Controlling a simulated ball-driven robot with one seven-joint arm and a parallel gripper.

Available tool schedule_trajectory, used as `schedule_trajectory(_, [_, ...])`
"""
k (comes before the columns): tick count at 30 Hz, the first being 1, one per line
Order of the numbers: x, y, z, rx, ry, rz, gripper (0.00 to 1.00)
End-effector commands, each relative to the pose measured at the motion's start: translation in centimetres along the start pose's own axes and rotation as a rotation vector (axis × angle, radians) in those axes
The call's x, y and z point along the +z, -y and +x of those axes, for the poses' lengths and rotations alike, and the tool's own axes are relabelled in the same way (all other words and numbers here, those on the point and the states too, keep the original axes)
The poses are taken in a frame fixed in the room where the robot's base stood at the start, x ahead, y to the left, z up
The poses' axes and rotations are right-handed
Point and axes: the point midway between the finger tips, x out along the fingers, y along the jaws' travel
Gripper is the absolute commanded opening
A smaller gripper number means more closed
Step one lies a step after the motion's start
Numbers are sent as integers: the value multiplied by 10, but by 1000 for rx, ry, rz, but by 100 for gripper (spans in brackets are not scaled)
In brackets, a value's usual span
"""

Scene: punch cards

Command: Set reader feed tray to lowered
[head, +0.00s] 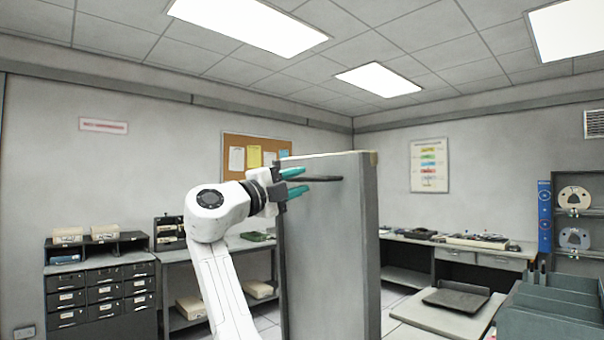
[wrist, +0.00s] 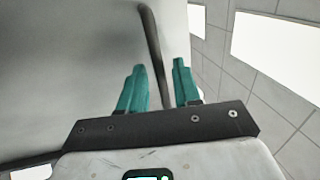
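A large upright grey panel (head: 330,260) stands in the middle of the head view; a dark bar (head: 325,178) runs across its upper part. I cannot tell for certain whether this panel is the reader feed tray. My gripper (head: 305,179) is at the panel's upper left, its teal fingers above and below the bar's left end. In the wrist view, my gripper (wrist: 158,64) has its fingers apart. The dark bar (wrist: 150,30) passes through the gap between them, along the grey surface (wrist: 75,60). Contact with the bar cannot be made out.
A flat dark tray (head: 456,300) lies on a low light surface right of the panel. A grey-green bin unit (head: 550,315) stands at the lower right. A desk with equipment (head: 455,240) is behind, right. Drawers (head: 100,295) and a shelf stand at the left wall.

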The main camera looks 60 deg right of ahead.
Motion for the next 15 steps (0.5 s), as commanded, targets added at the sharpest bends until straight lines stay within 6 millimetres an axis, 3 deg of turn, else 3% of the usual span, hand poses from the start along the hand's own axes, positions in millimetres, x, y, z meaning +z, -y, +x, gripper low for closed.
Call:
schedule_trajectory(6, [0, 0, 18, 1, 1, -2, 32])
schedule_trajectory(15, [0, -1, 21, 1, 1, -2, 32])
